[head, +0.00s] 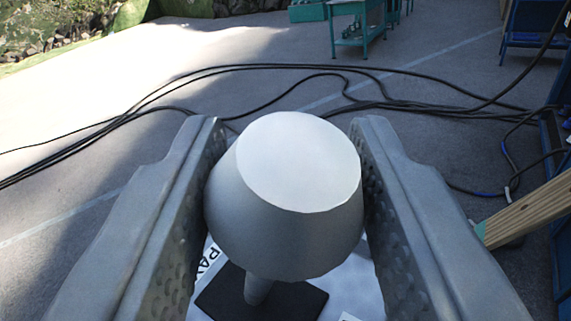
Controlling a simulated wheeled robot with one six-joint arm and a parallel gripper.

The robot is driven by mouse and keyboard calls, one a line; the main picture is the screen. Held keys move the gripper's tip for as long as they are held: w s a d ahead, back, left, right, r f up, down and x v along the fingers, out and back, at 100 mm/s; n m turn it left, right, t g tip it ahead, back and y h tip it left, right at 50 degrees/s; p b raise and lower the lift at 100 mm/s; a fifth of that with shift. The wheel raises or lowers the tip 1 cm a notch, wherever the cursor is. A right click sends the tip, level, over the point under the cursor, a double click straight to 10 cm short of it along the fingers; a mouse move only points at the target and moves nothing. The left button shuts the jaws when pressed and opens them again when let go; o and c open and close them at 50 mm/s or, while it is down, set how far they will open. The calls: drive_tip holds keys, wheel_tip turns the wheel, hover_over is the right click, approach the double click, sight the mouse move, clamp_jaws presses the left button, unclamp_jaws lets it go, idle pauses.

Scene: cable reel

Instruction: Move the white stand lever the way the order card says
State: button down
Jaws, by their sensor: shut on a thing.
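The white stand lever (285,215) shows as a large pale knob with a flat, tilted top face, in the middle of the head view. Its thin stem goes down into a black square plate (290,300) on a white surface (352,278). My gripper (287,130) is shut on the knob, with one dimpled finger on each side. A label with the letters "PAY" (207,262) shows in part beside the left finger. A second label corner (348,317) shows at the bottom edge. No order card can be made out.
Black cables (200,75) run across the grey floor beyond the knob. A wooden beam (530,208) and a blue frame (556,185) stand at the right. A green table (357,22) stands at the back. Open floor lies at the left.

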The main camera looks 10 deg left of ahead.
drive_tip(key=c, duration=0.9)
unclamp_jaws()
drive_tip(key=s, duration=1.7)
drive_tip(key=shift+s+a, duration=0.15)
drive_tip(key=shift+a, duration=0.15)
